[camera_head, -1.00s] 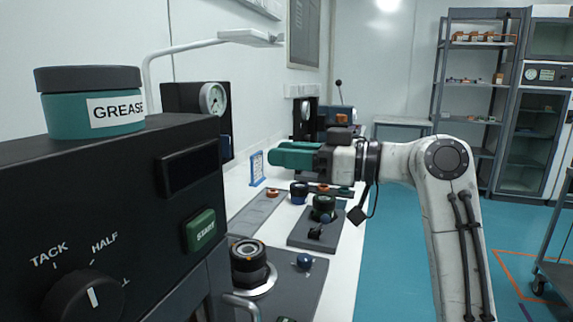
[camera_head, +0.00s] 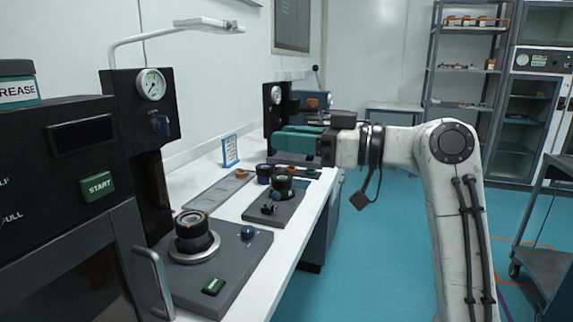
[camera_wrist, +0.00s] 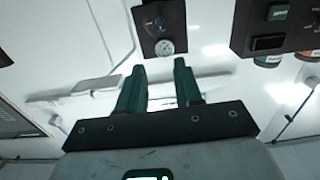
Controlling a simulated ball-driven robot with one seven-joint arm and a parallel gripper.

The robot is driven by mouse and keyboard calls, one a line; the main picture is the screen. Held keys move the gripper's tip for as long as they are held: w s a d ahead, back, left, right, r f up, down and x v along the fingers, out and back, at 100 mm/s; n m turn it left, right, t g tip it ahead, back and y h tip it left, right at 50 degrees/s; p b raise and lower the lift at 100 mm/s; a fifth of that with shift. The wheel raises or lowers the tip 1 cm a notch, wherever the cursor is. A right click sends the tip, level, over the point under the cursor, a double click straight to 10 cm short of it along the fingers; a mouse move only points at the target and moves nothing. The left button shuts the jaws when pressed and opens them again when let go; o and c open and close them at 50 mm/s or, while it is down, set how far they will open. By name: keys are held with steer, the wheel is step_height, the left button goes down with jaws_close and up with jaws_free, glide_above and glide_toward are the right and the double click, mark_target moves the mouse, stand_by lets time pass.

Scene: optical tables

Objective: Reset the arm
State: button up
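My arm (camera_head: 455,215) rises at the right of the head view and bends at the elbow, with its forearm level and pointing left. My gripper (camera_head: 277,146) has green fingers and hangs in the air in front of the long white bench. In the wrist view my gripper (camera_wrist: 160,66) has its two fingers apart, with nothing between them. Beyond the fingertips are a white wall and a dark panel with a round gauge (camera_wrist: 165,47).
A black oven-like machine (camera_head: 70,190) with a grease jar (camera_head: 18,85) on top stands at left. The white bench (camera_head: 262,262) carries a grey plate with a dark round fixture (camera_head: 193,233) and several small parts. Blue floor (camera_head: 365,270) is clear; a cart (camera_head: 550,215) stands at right.

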step_height(320, 180, down, 13)
steer(key=d+m+t+h, duration=0.1)
steer(key=d+m+h, duration=0.2)
steer(key=s+d+f+m+h, duration=0.25)
steer(key=s+d+f, duration=0.2)
steer(key=f, duration=0.55)
steer(key=s+d+f+m+g+h, duration=0.1)
steer(key=s+d+f+m+h, duration=0.3)
steer(key=f, duration=0.6)
steer(key=s+d+f+m+h, duration=0.1)
steer(key=s+d+f, duration=0.1)
steer(key=s+f, duration=0.6)
steer(key=s+d+f+m+g+h, duration=0.15)
steer(key=s+d+f, duration=0.25)
steer(key=s, duration=0.5)
steer(key=s+d+f+m+g+h, duration=0.1)
steer(key=s+d+f+g+h, duration=0.15)
steer(key=s+d+f, duration=0.4)
steer(key=s+d+f+m+g+h, duration=0.1)
steer(key=s+d+f+m+h, duration=0.15)
steer(key=s, duration=0.75)
step_height(320, 180, up, 13)
steer(key=p, duration=1.2)
steer(key=shift+w+a+f+n+p, duration=0.2)
steer(key=shift+n+p, duration=0.1)
steer(key=shift+n, duration=0.15)
